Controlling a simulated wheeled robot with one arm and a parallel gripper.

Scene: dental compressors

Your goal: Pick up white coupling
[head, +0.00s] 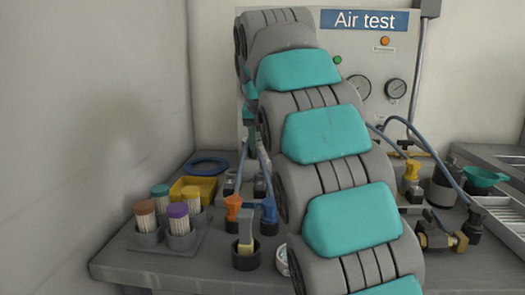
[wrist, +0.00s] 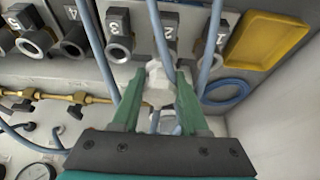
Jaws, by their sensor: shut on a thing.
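The white coupling (wrist: 157,93) is between the two green fingers of my gripper (wrist: 161,79) in the wrist view. The fingers are closed on it from both sides. A blue hose passes close behind or through it; I cannot tell which. Numbered sockets, such as number 3 (wrist: 119,47), lie just beyond the fingertips. In the head view my arm covers the middle of the bench, and the coupling cannot be made out there.
A yellow tray (wrist: 264,42) and blue hoses lie near the gripper. The Air test panel (head: 403,50) rises behind. Brass fittings (head: 436,238) are at right.

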